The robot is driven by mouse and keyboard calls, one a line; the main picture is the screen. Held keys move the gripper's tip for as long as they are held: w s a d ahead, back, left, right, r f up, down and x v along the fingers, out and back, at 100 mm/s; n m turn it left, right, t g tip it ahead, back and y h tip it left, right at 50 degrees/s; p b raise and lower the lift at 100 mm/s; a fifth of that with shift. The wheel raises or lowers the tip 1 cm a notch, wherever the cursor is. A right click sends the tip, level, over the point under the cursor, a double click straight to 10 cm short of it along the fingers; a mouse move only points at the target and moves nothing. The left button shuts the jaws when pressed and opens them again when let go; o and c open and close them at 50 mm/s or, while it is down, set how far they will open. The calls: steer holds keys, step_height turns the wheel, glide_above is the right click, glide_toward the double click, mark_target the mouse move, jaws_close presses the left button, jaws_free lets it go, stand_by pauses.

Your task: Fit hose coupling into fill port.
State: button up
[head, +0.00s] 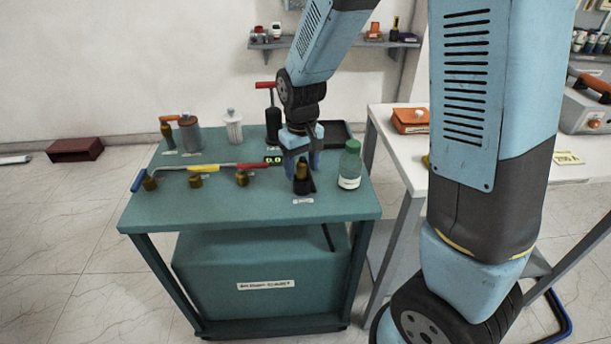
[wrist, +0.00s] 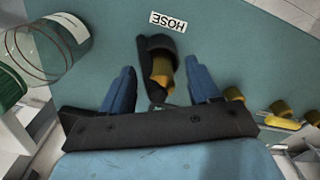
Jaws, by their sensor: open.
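The hose coupling (head: 302,171) is a brass-coloured piece standing in a black holder (head: 304,187) at the table's front right. In the wrist view the coupling (wrist: 162,72) sits in its dark holder beside a label reading HOSE. My gripper (head: 301,158) is just above it, pointing down. In the wrist view its two blue fingers (wrist: 160,86) are open, one on each side of the coupling, with gaps between. Several brass fittings stand left of it, including the left (head: 150,182), middle (head: 195,181) and right (head: 242,178) ones. I cannot tell which is the fill port.
Handles in blue, yellow and red (head: 202,167) lie along the fittings. A green-capped bottle (head: 350,165) stands close right of my gripper. A black pump with a red handle (head: 272,115) and a dark tray (head: 335,132) are behind. The table's front left (head: 200,210) is clear.

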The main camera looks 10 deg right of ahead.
steer(key=shift+f, duration=0.1)
jaws_close()
stand_by(0.6)
